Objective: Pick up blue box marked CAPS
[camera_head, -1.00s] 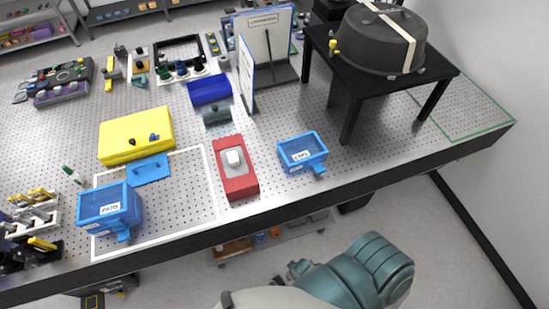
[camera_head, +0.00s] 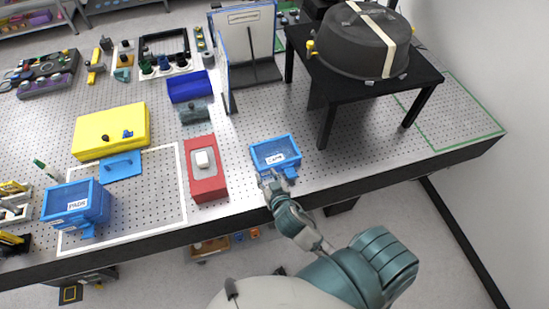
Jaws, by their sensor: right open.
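The blue box marked CAPS (camera_head: 262,151) stands on the perforated table top near its front edge, right of the red block. Its white label faces the front, and a small blue tab sticks out at its front right. My right gripper (camera_head: 268,181) is at the front side of this box, very close to its lower left front. It is open, but its fingers are small here and I cannot tell whether they touch the box. My left gripper is out of view.
A red block with a white button (camera_head: 207,183) stands left of the CAPS box. A blue PADS box (camera_head: 88,190) is at the front left. A black stand (camera_head: 375,88) carries a large dark round housing (camera_head: 350,45) at the back right.

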